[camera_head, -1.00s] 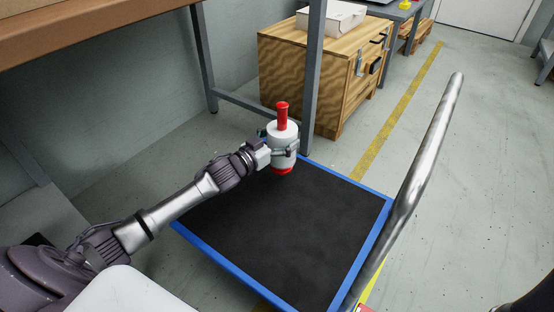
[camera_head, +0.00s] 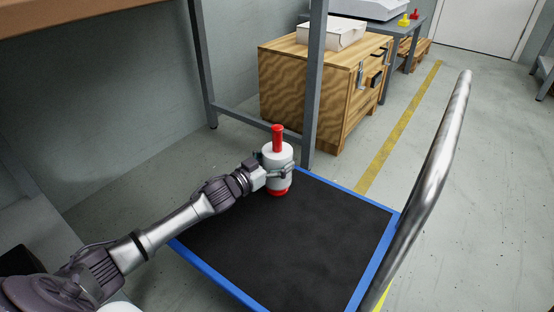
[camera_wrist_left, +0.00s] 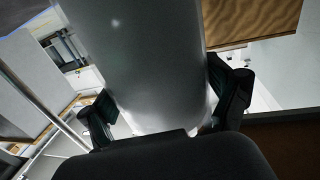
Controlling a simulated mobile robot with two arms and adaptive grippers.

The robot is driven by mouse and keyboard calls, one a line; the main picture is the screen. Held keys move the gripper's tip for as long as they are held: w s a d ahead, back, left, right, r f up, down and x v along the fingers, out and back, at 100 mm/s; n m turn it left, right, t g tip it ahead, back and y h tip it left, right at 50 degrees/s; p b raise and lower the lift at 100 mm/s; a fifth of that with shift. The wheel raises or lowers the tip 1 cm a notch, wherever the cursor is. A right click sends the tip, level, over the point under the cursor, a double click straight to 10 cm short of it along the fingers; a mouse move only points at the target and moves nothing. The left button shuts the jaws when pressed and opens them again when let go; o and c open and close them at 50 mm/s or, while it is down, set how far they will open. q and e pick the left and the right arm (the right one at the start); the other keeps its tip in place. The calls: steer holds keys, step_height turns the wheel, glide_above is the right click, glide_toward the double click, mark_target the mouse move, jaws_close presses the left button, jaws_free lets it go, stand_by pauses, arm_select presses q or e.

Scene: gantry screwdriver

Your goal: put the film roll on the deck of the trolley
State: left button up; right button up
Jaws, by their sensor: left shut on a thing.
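The film roll (camera_head: 277,156) is a white cylinder with a red handle on top and a red part below. My left gripper (camera_head: 278,173) is shut around its side and holds it upright over the far left part of the trolley's deck (camera_head: 300,235). The deck is black with a blue rim. I cannot tell whether the roll's red bottom touches the deck. In the left wrist view the roll (camera_wrist_left: 155,65) fills the middle between the two dark fingers (camera_wrist_left: 165,110). My right gripper is not in view.
The trolley's metal push handle (camera_head: 435,165) rises at the right of the deck. A grey table leg (camera_head: 315,90) stands just behind the deck's far corner. A wooden crate (camera_head: 320,90) with a white box (camera_head: 332,33) stands beyond. Most of the deck is bare.

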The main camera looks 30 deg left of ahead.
arm_select(q)
steer(key=o, duration=1.4)
steer(key=shift+s+r, duration=0.1)
steer(key=shift+r, duration=0.05)
steer(key=shift+p+v, duration=3.5)
steer(key=shift+v, duration=2.45)
